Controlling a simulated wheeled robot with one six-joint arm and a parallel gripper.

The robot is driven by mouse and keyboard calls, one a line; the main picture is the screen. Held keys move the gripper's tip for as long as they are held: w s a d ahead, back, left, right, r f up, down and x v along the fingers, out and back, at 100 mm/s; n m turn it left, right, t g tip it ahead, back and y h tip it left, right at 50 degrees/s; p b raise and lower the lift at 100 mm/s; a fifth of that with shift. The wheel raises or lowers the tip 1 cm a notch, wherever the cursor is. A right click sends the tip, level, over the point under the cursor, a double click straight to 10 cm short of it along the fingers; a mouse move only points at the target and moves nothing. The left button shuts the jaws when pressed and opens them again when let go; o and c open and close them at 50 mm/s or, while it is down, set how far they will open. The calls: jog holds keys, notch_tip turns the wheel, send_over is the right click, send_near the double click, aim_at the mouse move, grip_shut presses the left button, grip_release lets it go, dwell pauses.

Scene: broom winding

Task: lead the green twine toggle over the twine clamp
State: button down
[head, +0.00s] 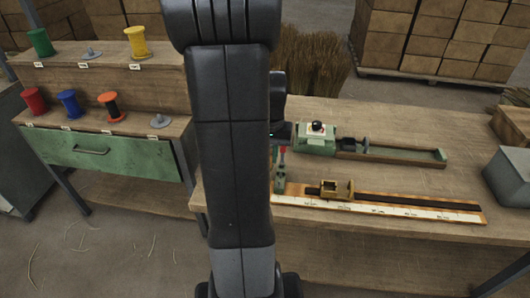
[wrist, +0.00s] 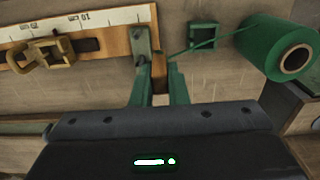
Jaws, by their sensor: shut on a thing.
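In the wrist view, my gripper (wrist: 159,78) is shut on a small brown wooden toggle (wrist: 159,66) held upright between its green fingers. Green twine (wrist: 205,46) runs from the toggle to a green spool (wrist: 275,47) at the upper right. The twine clamp (wrist: 141,48), a grey-green bracket at the end of the ruled board, is just left of the toggle; I cannot tell whether they touch.
A brass stop (head: 338,190) sits on the ruled board (head: 400,211). Behind it is a green machine (head: 316,142) with a long bed. A square green guide (wrist: 203,36) stands between toggle and spool. A grey box (head: 508,178) is at right; a spool rack (head: 120,80) is at left.

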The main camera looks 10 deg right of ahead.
jog(key=s+d, duration=0.3)
jog(key=d, duration=0.8)
jog(key=shift+s+d, duration=0.2)
jog(key=shift+d, duration=0.2)
